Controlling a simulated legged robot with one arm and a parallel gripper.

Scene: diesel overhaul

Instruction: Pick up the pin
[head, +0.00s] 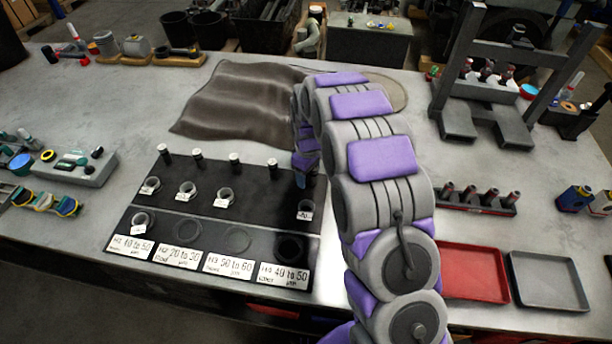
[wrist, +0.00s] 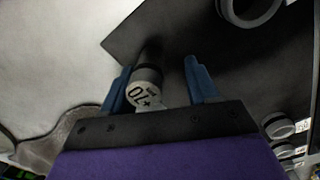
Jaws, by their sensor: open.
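A pin (wrist: 148,82) with a pale end marked with what reads as "+10" shows in the wrist view, above the dark board. My gripper (wrist: 159,64) is open, with its two blue fingers on either side of the pin. The pin is closer to the left finger, and a gap shows on the right. I cannot tell whether it touches the left finger. In the head view, a blue fingertip of my gripper (head: 304,180) shows at the board's back right corner, and my arm hides most of it and the pin there.
The black board (head: 200,240) bears several upright pins (head: 235,160) along its back edge, several tagged rings (head: 187,189) and label cards (head: 232,263). A brown cloth (head: 240,105) lies behind it. A press frame (head: 500,90), a red tray (head: 473,272) and a grey tray (head: 549,280) are at right.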

